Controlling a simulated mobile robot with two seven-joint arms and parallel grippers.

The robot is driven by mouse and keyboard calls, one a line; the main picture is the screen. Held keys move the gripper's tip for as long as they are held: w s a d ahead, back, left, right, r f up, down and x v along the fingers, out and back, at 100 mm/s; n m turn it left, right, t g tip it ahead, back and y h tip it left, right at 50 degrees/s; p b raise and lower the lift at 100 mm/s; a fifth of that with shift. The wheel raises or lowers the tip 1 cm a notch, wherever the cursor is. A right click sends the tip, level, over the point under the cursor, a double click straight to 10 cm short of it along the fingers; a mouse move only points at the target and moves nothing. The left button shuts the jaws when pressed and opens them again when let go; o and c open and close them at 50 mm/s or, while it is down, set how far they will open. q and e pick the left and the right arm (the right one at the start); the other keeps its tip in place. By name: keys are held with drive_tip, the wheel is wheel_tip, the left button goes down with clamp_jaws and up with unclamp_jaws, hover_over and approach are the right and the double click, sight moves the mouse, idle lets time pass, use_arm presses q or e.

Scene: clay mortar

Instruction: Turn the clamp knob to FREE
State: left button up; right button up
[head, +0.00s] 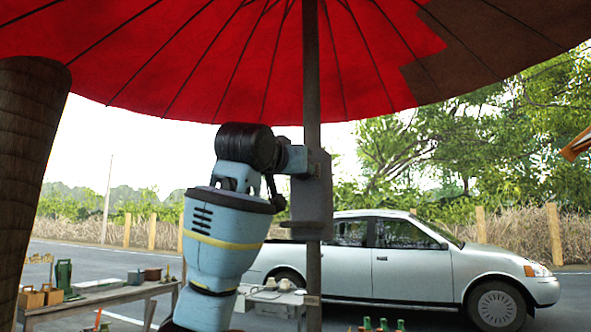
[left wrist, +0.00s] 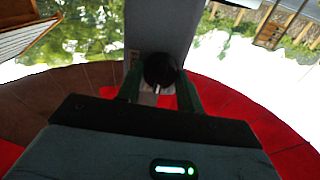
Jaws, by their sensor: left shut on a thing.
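The clamp is a grey box (head: 314,205) on the dark umbrella pole (head: 311,80) in the head view. Its round black knob (left wrist: 160,70) shows in the left wrist view, with a pale mark on it. My left gripper (left wrist: 161,88) has its green fingers on either side of the knob and is shut on it. In the head view my left gripper (head: 297,160) is up against the box, and the knob is hidden. I cannot read any FREE label or tell the knob's setting. My right gripper is not in view.
The red umbrella canopy (head: 230,60) spreads overhead, with a brown section at right. A wooden table (head: 110,295) with small wares stands at lower left. A silver pickup (head: 420,270) is parked behind the pole. Green bottle tops (head: 383,325) show at the bottom edge.

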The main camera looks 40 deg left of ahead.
use_arm(q)
drive_tip(key=shift+m, duration=8.7)
drive_tip(key=o, duration=1)
drive_tip(key=shift+s, duration=0.1)
drive_tip(key=v, duration=0.7)
drive_tip(key=shift+s, duration=0.3)
drive_tip(key=shift+d, duration=0.1)
